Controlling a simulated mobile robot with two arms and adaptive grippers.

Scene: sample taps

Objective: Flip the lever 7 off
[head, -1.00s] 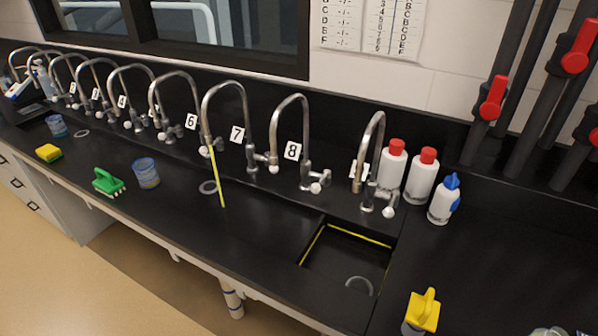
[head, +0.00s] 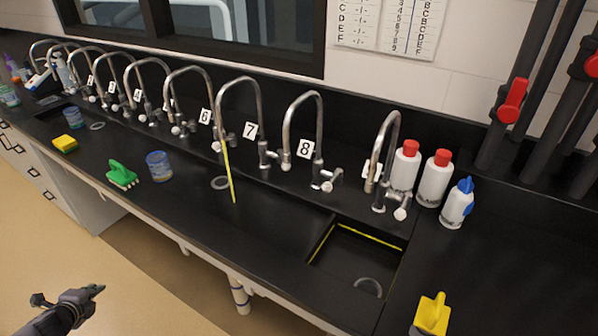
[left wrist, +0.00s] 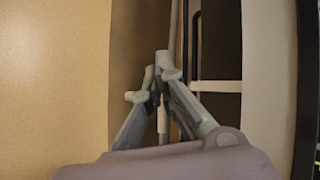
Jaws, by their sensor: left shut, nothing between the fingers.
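Tap 7 (head: 260,110) is a silver gooseneck tap with a white "7" label (head: 250,131) behind its arch. Its small lever (head: 273,156) is at the base, to the right of the label; its exact setting is too small to tell. A thin yellow streak (head: 229,175) runs from near the spout down to the counter. My left gripper (head: 95,291) is low at the left, over the floor in front of the counter and far from the tap. It is shut and empty, and its fingertips meet in the left wrist view (left wrist: 161,76). My right gripper is out of view.
Similar taps stand in a row, with tap 8 (head: 318,130) just right. On the black counter (head: 275,220) are a green brush (head: 122,175), a blue beaker (head: 159,166), a yellow sponge (head: 66,143) and red-capped bottles (head: 434,180). A sink (head: 350,262) opens at the right front.

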